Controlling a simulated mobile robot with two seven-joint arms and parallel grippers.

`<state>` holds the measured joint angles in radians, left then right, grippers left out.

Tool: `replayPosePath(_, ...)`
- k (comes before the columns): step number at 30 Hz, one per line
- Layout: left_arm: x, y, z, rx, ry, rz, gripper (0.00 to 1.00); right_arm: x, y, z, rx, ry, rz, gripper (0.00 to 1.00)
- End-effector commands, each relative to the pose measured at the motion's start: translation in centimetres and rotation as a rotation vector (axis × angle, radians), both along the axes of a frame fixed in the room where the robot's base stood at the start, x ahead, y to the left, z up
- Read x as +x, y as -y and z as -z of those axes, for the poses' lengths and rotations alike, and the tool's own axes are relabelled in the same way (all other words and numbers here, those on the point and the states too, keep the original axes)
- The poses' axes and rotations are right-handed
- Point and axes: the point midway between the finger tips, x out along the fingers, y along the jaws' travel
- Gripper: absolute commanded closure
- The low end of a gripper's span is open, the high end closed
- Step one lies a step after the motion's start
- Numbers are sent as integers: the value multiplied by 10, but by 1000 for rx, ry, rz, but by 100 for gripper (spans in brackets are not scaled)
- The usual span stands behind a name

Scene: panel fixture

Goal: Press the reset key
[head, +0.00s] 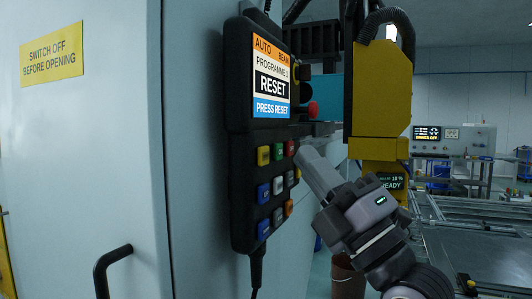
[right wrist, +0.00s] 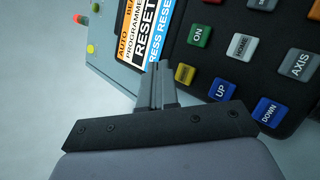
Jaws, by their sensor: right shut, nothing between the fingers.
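The black pendant (head: 240,130) hangs on the grey cabinet's side. Its screen (head: 270,80) reads RESET and PRESS RESET. Below are several coloured keys. The top row has a yellow key (head: 263,155), a green key (head: 279,150) and a red key (head: 290,147). In the right wrist view the green key (right wrist: 199,36) reads ON; the yellow key's label (right wrist: 185,73) is too small to read, so I cannot tell which key is reset. My right gripper (head: 304,153) is shut and empty, its tips near the top-row keys. In the right wrist view its tips (right wrist: 161,67) lie between screen and yellow key; contact is unclear.
The cabinet (head: 100,140) fills the left, with a black handle (head: 112,268) low down. A yellow machine part (head: 381,95) stands right of the pendant, above my right wrist. A red knob (head: 313,109) sits beside the screen. A roller table (head: 470,240) lies at right.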

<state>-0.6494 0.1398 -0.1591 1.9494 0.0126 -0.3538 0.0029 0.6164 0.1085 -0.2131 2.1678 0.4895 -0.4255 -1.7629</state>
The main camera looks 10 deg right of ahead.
Motion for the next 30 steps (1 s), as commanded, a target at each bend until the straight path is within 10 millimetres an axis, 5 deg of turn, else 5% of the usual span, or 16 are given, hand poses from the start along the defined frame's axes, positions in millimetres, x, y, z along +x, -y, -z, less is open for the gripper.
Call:
replayPosePath(9, 0, 0, -4, 0, 0, 0, 23, 14, -20, 0, -1, 1, 2, 100)
replayPosePath(30, 0, 0, -4, 0, 0, 0, 23, 14, -20, 0, -1, 1, 2, 100)
